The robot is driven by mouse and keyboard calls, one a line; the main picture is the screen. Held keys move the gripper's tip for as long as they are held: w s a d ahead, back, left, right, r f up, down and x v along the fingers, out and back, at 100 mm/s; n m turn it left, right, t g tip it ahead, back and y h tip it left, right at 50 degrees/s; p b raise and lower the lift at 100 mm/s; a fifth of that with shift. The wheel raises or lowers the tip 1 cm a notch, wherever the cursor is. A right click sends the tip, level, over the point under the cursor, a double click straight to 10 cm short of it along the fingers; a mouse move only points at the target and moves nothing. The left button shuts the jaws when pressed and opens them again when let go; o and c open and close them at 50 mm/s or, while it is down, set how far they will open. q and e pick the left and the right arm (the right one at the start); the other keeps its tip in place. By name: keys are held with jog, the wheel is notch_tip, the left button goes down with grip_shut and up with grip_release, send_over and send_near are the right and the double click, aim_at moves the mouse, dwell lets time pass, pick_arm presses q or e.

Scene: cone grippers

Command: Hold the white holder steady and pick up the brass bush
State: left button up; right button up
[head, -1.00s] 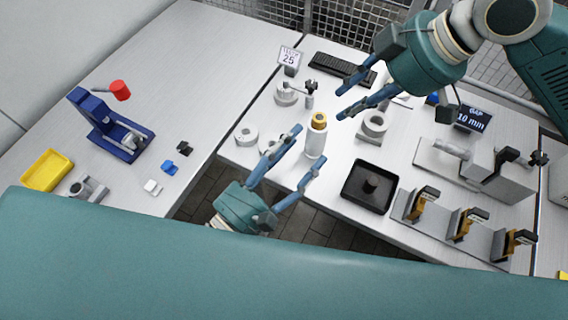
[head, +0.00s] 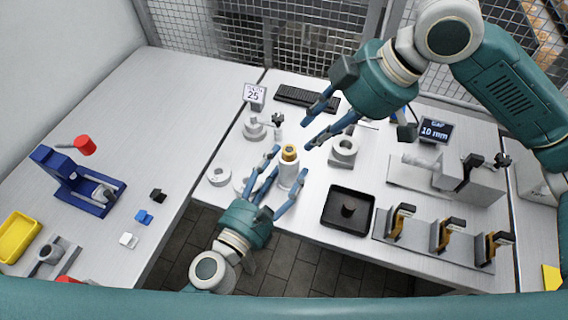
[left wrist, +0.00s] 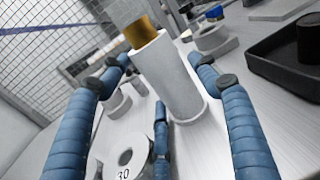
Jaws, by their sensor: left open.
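The white holder (head: 288,175) is an upright white cylinder near the table's front edge. The brass bush (head: 289,152) sits in its top. Both also show in the left wrist view, the holder (left wrist: 173,82) in the middle and the bush (left wrist: 141,33) above it. My left gripper (head: 287,163) is open, with its blue fingers spread on either side of the holder; I cannot tell whether they touch it. My right gripper (head: 308,131) is open and empty, up and to the right of the bush, its fingers pointing toward it.
A ring marked 30 (left wrist: 125,160) lies close to my left fingers. A grey ring block (head: 345,150) and a black tray (head: 335,222) with a dark cylinder stand to the right. Another white ring (head: 219,175) lies left. A gap separates the front table edges.

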pick_arm(q)
jog(key=shift+w+d, duration=0.25)
jog(key=shift+w, duration=0.25)
jog(key=c, duration=1)
jog(key=shift+o, duration=0.2)
